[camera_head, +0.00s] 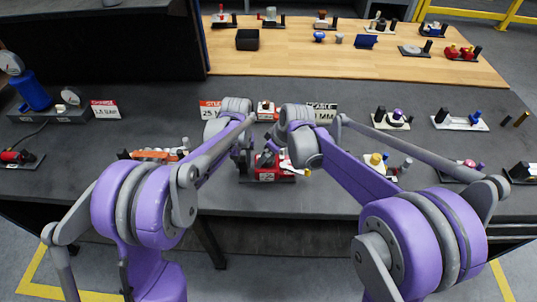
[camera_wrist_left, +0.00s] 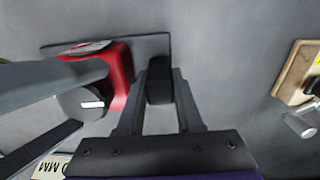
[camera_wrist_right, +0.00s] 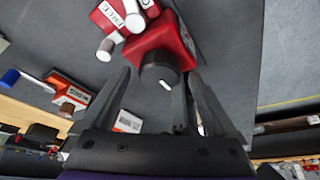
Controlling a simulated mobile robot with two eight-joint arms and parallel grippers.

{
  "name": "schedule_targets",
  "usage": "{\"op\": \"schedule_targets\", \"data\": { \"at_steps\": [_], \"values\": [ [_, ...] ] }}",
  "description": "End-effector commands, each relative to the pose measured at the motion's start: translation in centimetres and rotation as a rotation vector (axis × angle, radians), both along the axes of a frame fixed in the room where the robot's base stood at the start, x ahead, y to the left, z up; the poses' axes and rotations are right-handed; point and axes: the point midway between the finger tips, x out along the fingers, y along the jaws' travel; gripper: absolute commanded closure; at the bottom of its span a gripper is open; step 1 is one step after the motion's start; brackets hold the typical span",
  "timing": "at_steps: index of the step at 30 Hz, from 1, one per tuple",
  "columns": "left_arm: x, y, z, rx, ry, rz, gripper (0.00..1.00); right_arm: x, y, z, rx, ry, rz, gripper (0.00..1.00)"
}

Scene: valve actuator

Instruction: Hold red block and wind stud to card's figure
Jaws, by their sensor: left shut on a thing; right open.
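The red block (camera_head: 267,166) sits on a dark base plate in the middle of the dark bench, partly hidden by my arms. In the left wrist view, the red block (camera_wrist_left: 118,78) carries a dark round stud (camera_wrist_left: 88,102) with a white mark. My left gripper (camera_wrist_left: 160,85) is shut on a black block (camera_wrist_left: 160,80) at the plate's end, beside the red block. In the right wrist view, my open right gripper (camera_wrist_right: 152,88) has the stud (camera_wrist_right: 161,74) in front of and between its fingers; contact is unclear. A card (camera_head: 322,113) behind reads "MM"; its figure is partly hidden.
Another card (camera_head: 209,110) stands behind my left arm. An orange device (camera_head: 160,154) lies left of the red block. Several small devices, such as a yellow-knobbed one (camera_head: 377,160), stand to the right. A wooden table (camera_head: 340,64) is behind.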

Motion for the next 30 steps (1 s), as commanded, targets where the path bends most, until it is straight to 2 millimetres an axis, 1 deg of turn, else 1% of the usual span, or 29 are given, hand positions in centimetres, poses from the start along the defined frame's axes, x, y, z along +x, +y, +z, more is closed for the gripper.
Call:
{"op": "schedule_targets", "data": {
  "at_steps": [5, 8, 11, 18, 21, 25, 30],
  "values": [
    [0.0, 0.0, -0.1, -0.001, -0.001, -0.001, 1.00, -0.1, -0.1, 0.0, -0.001, 0.001, 0.000, 0.06],
    [0.0, 0.0, -0.1, -0.001, -0.001, -0.001, 1.00, -0.2, -0.3, 0.7, -0.001, 0.001, -0.001, 0.06],
    [0.0, 0.0, -0.1, -0.001, -0.001, -0.001, 1.00, -0.6, -0.8, 2.1, -0.001, 0.000, -0.001, 0.06],
    [0.0, 0.0, -0.1, -0.001, -0.001, -0.001, 1.00, -1.8, -2.4, 6.9, 0.000, 0.000, -0.001, 0.06],
    [0.0, 0.0, -0.1, -0.001, -0.001, -0.001, 1.00, -2.2, -3.0, 8.6, 0.000, -0.001, -0.001, 0.06],
    [0.0, 0.0, -0.1, -0.001, 0.000, -0.001, 1.00, -2.6, -3.5, 10.2, 0.001, 0.000, -0.001, 0.06],
    [0.0, 0.0, -0.1, -0.001, 0.000, -0.001, 1.00, -2.8, -3.8, 11.1, 0.001, -0.001, 0.000, 0.06]
  ]
}}
